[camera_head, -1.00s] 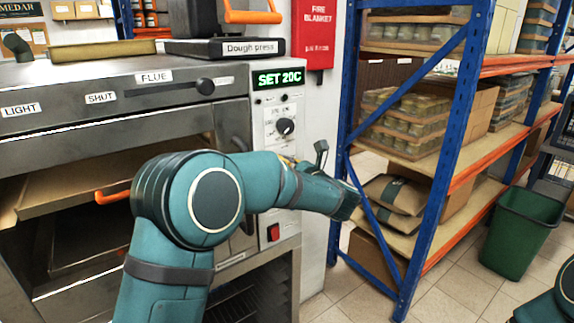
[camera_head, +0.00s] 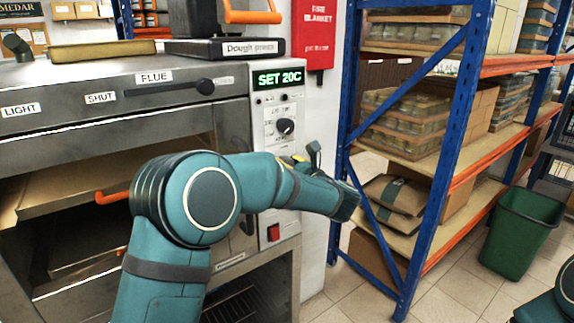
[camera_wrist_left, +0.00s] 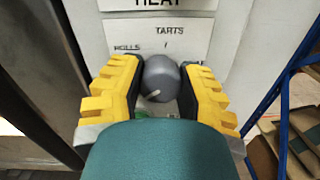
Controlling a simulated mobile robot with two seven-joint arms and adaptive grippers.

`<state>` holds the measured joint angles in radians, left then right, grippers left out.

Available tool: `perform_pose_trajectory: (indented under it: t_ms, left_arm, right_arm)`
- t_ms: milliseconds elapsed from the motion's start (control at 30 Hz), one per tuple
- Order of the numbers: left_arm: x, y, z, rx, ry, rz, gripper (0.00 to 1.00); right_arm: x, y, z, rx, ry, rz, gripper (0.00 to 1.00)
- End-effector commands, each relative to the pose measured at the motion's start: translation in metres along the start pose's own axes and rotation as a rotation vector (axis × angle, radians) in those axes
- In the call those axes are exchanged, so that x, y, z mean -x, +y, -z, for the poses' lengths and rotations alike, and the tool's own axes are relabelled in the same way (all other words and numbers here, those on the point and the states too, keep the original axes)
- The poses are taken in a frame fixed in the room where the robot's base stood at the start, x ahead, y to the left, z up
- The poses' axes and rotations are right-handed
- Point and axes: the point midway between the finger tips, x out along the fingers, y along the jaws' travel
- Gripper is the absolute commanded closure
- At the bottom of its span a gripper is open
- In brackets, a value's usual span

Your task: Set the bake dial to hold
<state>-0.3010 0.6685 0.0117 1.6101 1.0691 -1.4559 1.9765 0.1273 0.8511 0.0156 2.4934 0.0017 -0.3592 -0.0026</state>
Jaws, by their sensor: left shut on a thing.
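In the left wrist view my left gripper (camera_wrist_left: 158,80) is shut on a round grey dial (camera_wrist_left: 161,77), its yellow-backed fingers on either side. The dial has a white pointer mark toward the lower left. Words ROLLS and TARTS stand around it, a HEAT label above; green lettering below is mostly hidden. I cannot read a bake label. In the head view my arm hides this dial and the fingertips; only a bit of the yellow gripper (camera_head: 291,161) shows. A dark upper dial (camera_head: 286,126) sits above on the oven panel, under a green display (camera_head: 278,79) reading SET 20C.
The oven (camera_head: 130,110) has a FLUE slider (camera_head: 204,87), an orange handle (camera_head: 112,196) and a red switch (camera_head: 273,233) below my arm. A blue rack (camera_head: 455,150) with jars stands close on the right. A green bin (camera_head: 522,232) is on the floor.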

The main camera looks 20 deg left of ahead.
Motion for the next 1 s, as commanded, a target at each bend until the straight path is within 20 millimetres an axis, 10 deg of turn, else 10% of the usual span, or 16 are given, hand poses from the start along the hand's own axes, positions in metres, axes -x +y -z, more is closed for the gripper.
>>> perform_pose_trajectory:
  t_ms: [67, 100, 167, 567, 1000]
  left_arm:
    - [-0.002, 0.001, -0.007, 0.010, -0.011, -0.003, 1.00]
    - [-0.002, 0.001, -0.007, 0.009, -0.010, -0.003, 0.48]
    - [-0.001, 0.001, -0.006, 0.008, -0.009, -0.002, 0.29]
    - [0.005, 0.000, -0.002, 0.002, -0.003, 0.001, 0.29]
    - [0.085, -0.001, -0.003, 0.004, -0.005, 0.003, 0.29]
  right_arm:
    - [0.000, 0.000, 0.000, 0.000, 0.000, 0.000, 0.53]
    - [0.000, 0.000, 0.000, 0.000, 0.000, 0.000, 0.53]
    - [0.000, 0.000, 0.000, 0.000, 0.000, 0.000, 0.53]
    - [0.000, 0.000, 0.000, 0.000, 0.000, 0.000, 0.53]
    - [0.000, 0.000, 0.000, 0.000, 0.000, 0.000, 0.53]
